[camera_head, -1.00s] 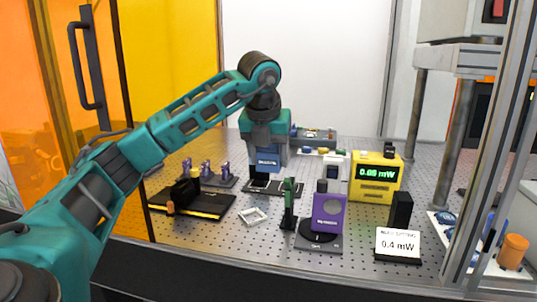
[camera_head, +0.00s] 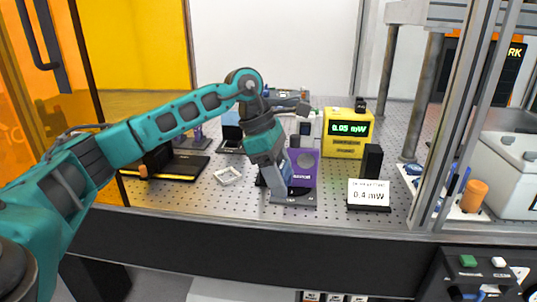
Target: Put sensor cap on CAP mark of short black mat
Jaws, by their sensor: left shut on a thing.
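My left gripper (camera_head: 278,192) points down, tilted, just in front of the left part of a purple device (camera_head: 307,160). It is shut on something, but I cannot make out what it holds. The purple device stands on a dark base plate (camera_head: 299,200) with small marks, partly hidden by the gripper. A dark mat (camera_head: 229,147) lies farther back to the left. I cannot make out the sensor cap or read a CAP mark. My right gripper is out of view.
A yellow meter (camera_head: 345,148) reads 0.05 mW. A white 0.4 mW sign (camera_head: 368,193) stands right of the base plate. A white square frame (camera_head: 228,176) and a black platform (camera_head: 185,165) lie left. Metal posts (camera_head: 424,95) stand right.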

